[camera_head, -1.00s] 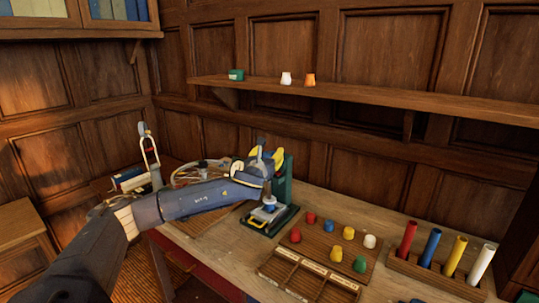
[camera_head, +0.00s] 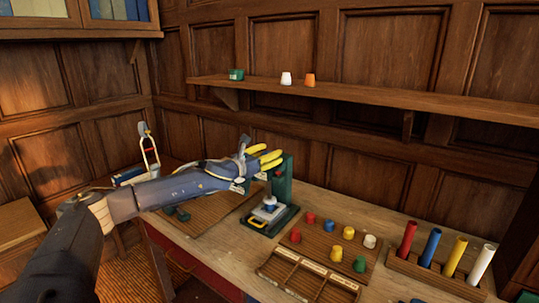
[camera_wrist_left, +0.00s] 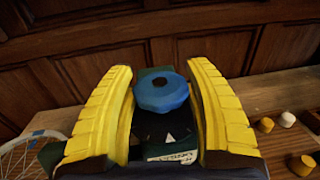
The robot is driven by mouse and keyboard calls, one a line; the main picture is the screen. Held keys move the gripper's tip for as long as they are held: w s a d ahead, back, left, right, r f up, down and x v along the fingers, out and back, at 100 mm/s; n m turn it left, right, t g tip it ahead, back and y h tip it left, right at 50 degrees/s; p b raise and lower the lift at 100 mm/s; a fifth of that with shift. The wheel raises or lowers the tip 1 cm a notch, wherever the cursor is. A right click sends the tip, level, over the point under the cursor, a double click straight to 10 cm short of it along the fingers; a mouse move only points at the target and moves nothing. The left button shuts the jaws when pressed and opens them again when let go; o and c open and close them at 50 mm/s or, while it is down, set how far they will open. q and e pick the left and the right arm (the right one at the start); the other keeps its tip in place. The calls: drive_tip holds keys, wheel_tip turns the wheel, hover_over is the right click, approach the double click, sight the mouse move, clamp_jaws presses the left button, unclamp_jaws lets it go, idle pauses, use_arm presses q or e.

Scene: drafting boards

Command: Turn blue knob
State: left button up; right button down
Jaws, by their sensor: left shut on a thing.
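The blue knob (camera_wrist_left: 161,93) is a faceted round cap with a dark centre. In the left wrist view it sits between the two yellow fingers of my left gripper (camera_wrist_left: 163,92), which is shut on it. In the head view the left gripper (camera_head: 268,158) reaches from the left to the top of the green press (camera_head: 286,180), its fingers pointing right and hiding the knob. The press stands upright on the desk, with a blue-and-white part and a yellow handle low on it. My right gripper is not in view.
Several coloured caps stand on a wooden sorting board (camera_head: 318,278) right of the press. A wooden rack (camera_head: 455,284) holds coloured tubes farther right. A shelf (camera_head: 370,95) runs along the wall above. A drafting board (camera_head: 205,208) lies left of the press.

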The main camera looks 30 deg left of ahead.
use_arm(q)
drive_tip(key=m+g+h, duration=0.1)
drive_tip(key=m+h, duration=0.1)
drive_tip(key=h, duration=0.1)
drive_tip(key=m+g+h, duration=0.1)
drive_tip(key=m+h, duration=0.1)
drive_tip(key=h, duration=0.1)
drive_tip(key=shift+w+a, duration=0.1)
drive_tip(key=shift+m+g+h, duration=1.2)
drive_tip(key=shift+h, duration=0.2)
drive_tip(key=shift+m+g+h, duration=0.5)
drive_tip(key=shift+g+h, duration=0.1)
drive_tip(key=o, duration=1.2)
drive_tip(key=v, duration=1.2)
